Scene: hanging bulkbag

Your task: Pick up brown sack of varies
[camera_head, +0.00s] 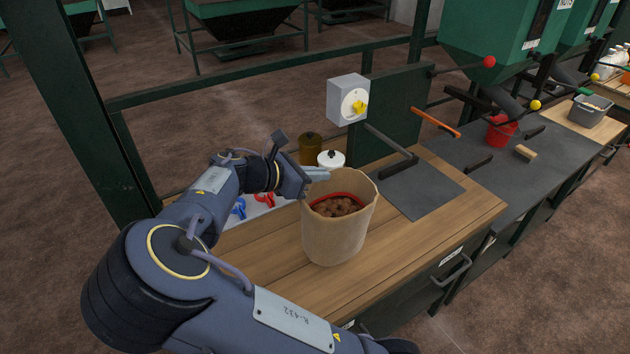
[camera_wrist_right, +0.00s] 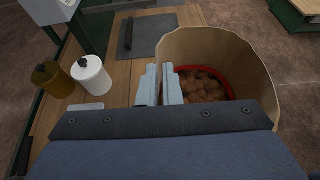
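The brown sack (camera_head: 335,235) stands upright and open-topped on the wooden table. Brown round lumps (camera_head: 338,206) and a red ring (camera_head: 345,195) show inside it. My right gripper (camera_head: 318,174) is at the sack's back-left rim. In the right wrist view, the sack (camera_wrist_right: 225,50) opens to the right of the fingers, with the lumps (camera_wrist_right: 205,88) inside. The two pale fingertips (camera_wrist_right: 160,85) are close together, with the sack's left wall running in between them, so the gripper looks shut on the rim. The sack's base appears to rest on the table. My left gripper is not in view.
A white lidded jar (camera_head: 331,159) and a brown jar (camera_head: 311,148) stand behind the sack. A grey switch box (camera_head: 347,99) is at the back. A dark plate (camera_head: 416,190) lies to the right. The wooden tabletop (camera_head: 440,225) is clear right of the sack.

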